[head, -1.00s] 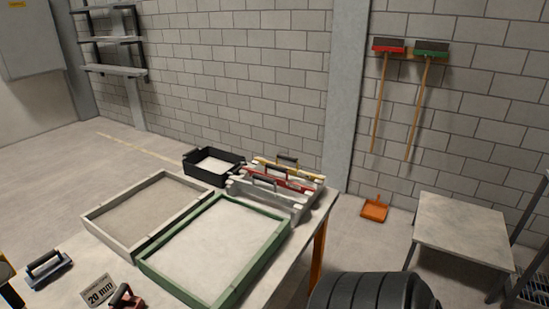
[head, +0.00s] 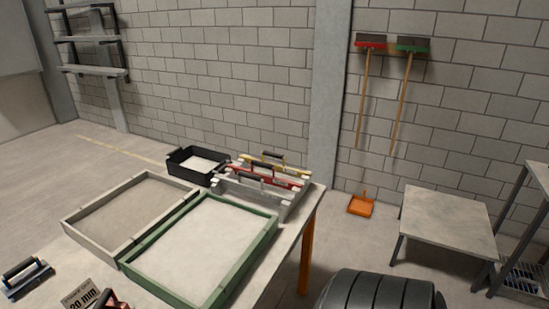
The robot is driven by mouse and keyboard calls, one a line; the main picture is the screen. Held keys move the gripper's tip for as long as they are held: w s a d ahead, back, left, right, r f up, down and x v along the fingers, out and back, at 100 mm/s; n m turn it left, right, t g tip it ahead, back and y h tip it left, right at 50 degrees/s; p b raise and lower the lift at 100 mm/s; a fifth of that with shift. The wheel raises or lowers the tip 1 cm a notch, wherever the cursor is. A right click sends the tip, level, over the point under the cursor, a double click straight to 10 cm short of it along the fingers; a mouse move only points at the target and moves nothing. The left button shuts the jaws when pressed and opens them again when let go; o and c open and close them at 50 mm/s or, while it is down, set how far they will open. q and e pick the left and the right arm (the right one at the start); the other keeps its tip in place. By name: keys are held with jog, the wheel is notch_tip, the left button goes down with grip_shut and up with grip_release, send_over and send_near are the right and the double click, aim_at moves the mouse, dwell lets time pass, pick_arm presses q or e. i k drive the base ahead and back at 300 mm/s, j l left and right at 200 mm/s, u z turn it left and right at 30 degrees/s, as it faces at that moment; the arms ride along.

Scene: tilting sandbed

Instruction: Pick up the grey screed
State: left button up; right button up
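A grey screed (head: 248,190) appears to be the front one of several screeds in a pale notched rack at the far right end of the worktable. A dark handle stands on its top edge. Behind it are a red screed (head: 272,176) and a yellow screed (head: 285,167). The screeds overlap, so the lower part of the grey one is hard to make out. Neither of my grippers is in view.
A green-framed sand tray (head: 262,240) and a grey-framed one (head: 75,217) fill the table before the rack. A black bin (head: 180,168) stands beside the rack. A low table (head: 450,222) and a black ribbed round object (head: 378,290) are at right, with floor between.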

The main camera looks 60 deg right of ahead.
aim_at(261, 193)
jog(key=i+j+z, duration=0.15)
jog(key=z, duration=1.8)
jog(key=u, duration=2.4)
jog(key=z, duration=2.4)
jog(key=i+l, duration=0.15)
